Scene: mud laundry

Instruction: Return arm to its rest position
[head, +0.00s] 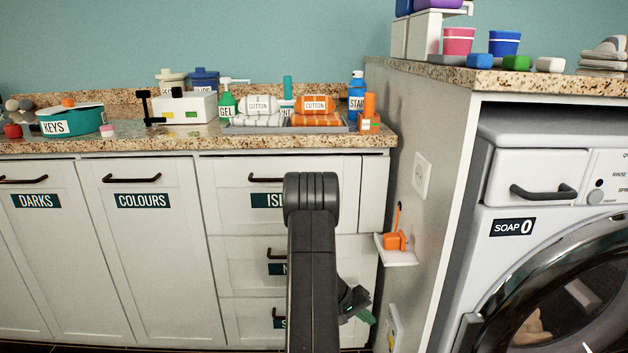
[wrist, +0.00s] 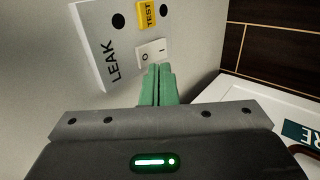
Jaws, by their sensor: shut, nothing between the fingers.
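My arm rises in the middle of the head view, in front of the drawer cabinet (head: 340,265). My gripper (head: 366,316) is low on the right side of the arm, partly hidden behind it. In the wrist view my gripper (wrist: 159,68) has its two green fingers together, with nothing between them. The fingertips are just below a white panel (wrist: 122,40) marked LEAK, with a yellow TEST label and a rocker switch (wrist: 151,52). I cannot tell whether they touch it.
The counter (head: 150,138) holds a KEYS box (head: 70,121), towels and bottles. A small shelf (head: 398,252) with an orange item juts from the side wall right of my arm. A washing machine (head: 540,200) stands at right.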

